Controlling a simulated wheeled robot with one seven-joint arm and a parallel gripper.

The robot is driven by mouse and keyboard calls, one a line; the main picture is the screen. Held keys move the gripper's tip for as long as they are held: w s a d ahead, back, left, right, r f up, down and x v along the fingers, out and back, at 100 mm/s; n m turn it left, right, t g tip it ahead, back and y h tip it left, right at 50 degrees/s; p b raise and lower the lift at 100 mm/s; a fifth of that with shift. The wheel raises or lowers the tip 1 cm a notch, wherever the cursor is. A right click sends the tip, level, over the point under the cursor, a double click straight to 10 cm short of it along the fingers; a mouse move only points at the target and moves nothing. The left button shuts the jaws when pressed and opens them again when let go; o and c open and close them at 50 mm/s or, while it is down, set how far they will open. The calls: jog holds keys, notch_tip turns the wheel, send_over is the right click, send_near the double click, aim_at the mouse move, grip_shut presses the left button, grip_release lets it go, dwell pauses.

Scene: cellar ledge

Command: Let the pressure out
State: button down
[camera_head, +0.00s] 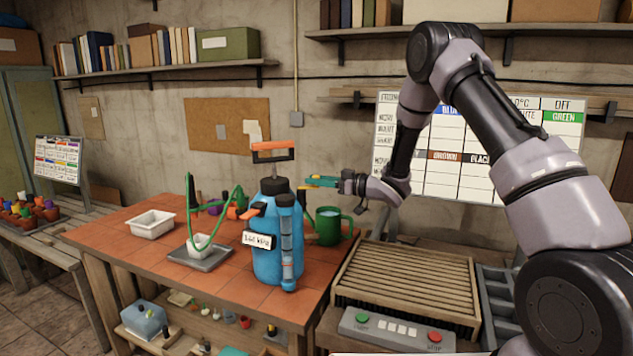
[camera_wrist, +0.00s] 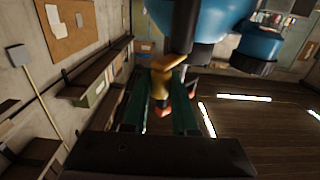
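A blue pressure sprayer (camera_head: 277,240) stands upright on the tiled bench, with a dark cap and an orange pump handle (camera_head: 273,152) raised above it. A small white readout (camera_head: 257,240) is on its front, its figure too small to read surely. My gripper (camera_head: 318,181) is at the right of the sprayer's top. In the wrist view, its green fingers (camera_wrist: 160,105) point at the blue tank (camera_wrist: 218,15). A brass-coloured fitting (camera_wrist: 162,78) with orange-red parts lies between the fingers. I cannot tell whether they touch it.
A green watering can (camera_head: 328,226) stands just right of the sprayer. A white tray (camera_head: 151,224) is farther left. A slatted crate (camera_head: 405,278) and a button panel (camera_head: 398,329) are at the right.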

jog(key=shift+s+m+t, duration=0.1)
jog(key=shift+m+t, duration=0.2)
jog(key=shift+t, duration=0.1)
jog(key=shift+s+a+m+t+h, duration=0.3)
jog(key=shift+s+m+t+h, duration=0.4)
jog(key=shift+m+t+h, duration=1.45)
jog(key=shift+s+a+m+t+h, duration=0.3)
jog(key=shift+s+m+t+h, duration=0.45)
jog(key=shift+m+t+h, duration=1.35)
jog(key=shift+s+a+m+t+h, duration=0.3)
jog(key=shift+s+m+t+h, duration=0.75)
jog(key=shift+h, duration=1.8)
jog(key=shift+w+m+h, duration=0.3)
jog(key=shift+w+m, duration=0.05)
jog(key=shift+m, duration=0.35)
jog(key=c, duration=0.7)
grip_release()
jog(key=shift+s, duration=0.1)
